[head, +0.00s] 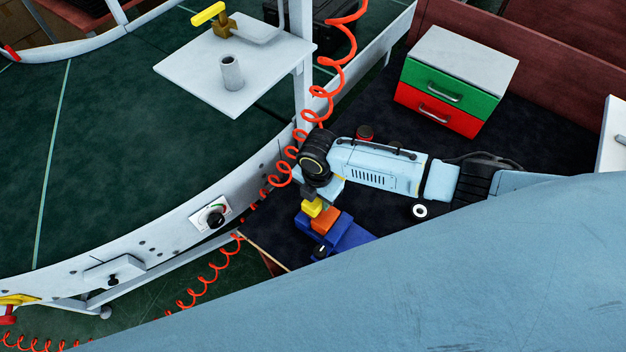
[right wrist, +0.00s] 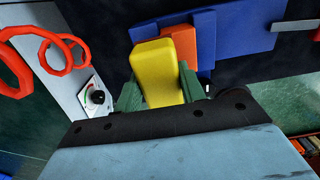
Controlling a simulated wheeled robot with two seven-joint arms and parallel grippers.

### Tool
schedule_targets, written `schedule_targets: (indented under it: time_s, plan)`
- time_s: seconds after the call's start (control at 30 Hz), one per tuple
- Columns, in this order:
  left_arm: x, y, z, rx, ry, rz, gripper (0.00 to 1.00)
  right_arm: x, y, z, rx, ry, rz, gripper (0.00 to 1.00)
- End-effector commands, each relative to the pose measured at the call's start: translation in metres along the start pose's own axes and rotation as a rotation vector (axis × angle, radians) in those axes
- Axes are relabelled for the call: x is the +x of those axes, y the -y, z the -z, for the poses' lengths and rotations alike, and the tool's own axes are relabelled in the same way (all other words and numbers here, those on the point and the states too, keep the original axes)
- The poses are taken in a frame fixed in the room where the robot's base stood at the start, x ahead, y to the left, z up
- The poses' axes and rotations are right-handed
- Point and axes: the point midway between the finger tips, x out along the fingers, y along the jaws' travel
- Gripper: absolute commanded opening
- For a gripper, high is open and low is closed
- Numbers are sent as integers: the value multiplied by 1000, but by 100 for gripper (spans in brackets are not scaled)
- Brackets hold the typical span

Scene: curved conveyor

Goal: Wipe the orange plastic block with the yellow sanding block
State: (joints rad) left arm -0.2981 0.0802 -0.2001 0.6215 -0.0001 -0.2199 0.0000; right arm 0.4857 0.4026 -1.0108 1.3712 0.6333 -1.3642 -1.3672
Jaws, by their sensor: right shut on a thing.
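The yellow sanding block (head: 312,208) is held in my right gripper (head: 318,200). In the right wrist view the yellow block (right wrist: 158,72) sits between the two green fingers of my right gripper (right wrist: 158,88). The orange plastic block (head: 325,222) lies just beside and below it, on a blue fixture (head: 350,236). In the right wrist view the orange block (right wrist: 182,46) is partly hidden behind the yellow block. I cannot tell whether the two blocks touch. My left gripper does not show in either view.
A green and red drawer box (head: 455,85) stands at the back of the dark bench. The curved conveyor (head: 130,150) runs along the left. A coiled red hose (head: 318,95) hangs near the right gripper. A white shelf (head: 215,75) holds a grey cup. A white roll (head: 419,211) lies on the bench.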

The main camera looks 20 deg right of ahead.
Motion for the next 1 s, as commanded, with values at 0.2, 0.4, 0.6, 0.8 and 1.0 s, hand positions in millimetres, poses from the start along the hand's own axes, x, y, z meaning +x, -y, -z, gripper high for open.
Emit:
schedule_targets:
  time_s: [0.2,0.4,0.6,0.8,1.0]
  plan:
    - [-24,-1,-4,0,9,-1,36,-22,2,-2,7,0,0,18]
    - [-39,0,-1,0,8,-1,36,-38,3,-3,10,0,-1,18]
    - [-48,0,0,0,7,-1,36,-52,3,-2,10,-1,-2,18]
    - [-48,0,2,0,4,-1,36,-54,3,-2,10,-1,-1,18]
    - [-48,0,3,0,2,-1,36,-54,3,-2,10,-1,-1,18]
